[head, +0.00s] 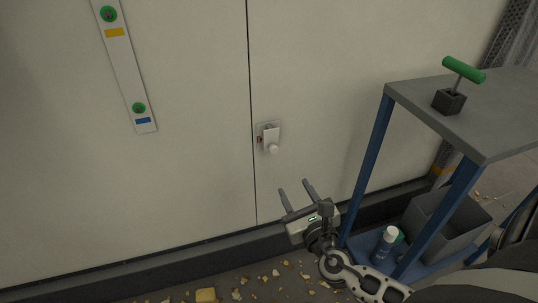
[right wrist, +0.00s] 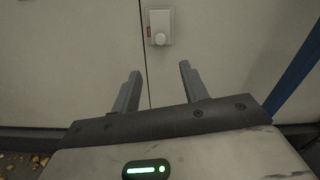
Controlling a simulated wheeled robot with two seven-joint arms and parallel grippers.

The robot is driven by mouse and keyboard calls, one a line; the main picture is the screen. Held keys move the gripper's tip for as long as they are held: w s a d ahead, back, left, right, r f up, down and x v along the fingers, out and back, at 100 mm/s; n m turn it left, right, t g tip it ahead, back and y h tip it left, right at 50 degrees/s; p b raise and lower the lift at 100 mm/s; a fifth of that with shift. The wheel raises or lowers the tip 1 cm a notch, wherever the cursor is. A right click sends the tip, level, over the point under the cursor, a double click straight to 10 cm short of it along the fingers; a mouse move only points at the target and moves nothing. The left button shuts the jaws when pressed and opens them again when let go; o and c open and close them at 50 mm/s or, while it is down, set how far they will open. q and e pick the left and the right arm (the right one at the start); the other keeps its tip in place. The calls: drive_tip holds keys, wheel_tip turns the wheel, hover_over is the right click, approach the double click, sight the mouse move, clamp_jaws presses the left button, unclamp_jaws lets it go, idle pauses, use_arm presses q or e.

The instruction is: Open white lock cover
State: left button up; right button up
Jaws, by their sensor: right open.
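The white lock cover (head: 270,137) is a small white plate with a round knob at its lower part, on the pale wall panel just right of a vertical seam. It also shows in the right wrist view (right wrist: 158,27), near the top, with a small red mark on its left edge. The cover looks closed. My right gripper (head: 296,188) is open and empty, below and slightly right of the cover in the head view, apart from it. In the right wrist view its two fingers (right wrist: 159,80) point up toward the cover with a gap between them. My left gripper is not in view.
A cart with a grey top (head: 460,110) and blue legs stands at the right, close to my right arm. It carries a green-handled tool (head: 463,70), a spray can (head: 386,243) and a grey bin (head: 440,228). A labelled strip (head: 125,65) is at upper left. Debris litters the floor.

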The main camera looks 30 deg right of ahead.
sight(274, 151)
drive_tip(key=b+x, duration=0.1)
drive_tip(key=x, duration=1.4)
drive_tip(key=shift+d, duration=0.1)
drive_tip(key=shift+s, duration=0.1)
clamp_jaws()
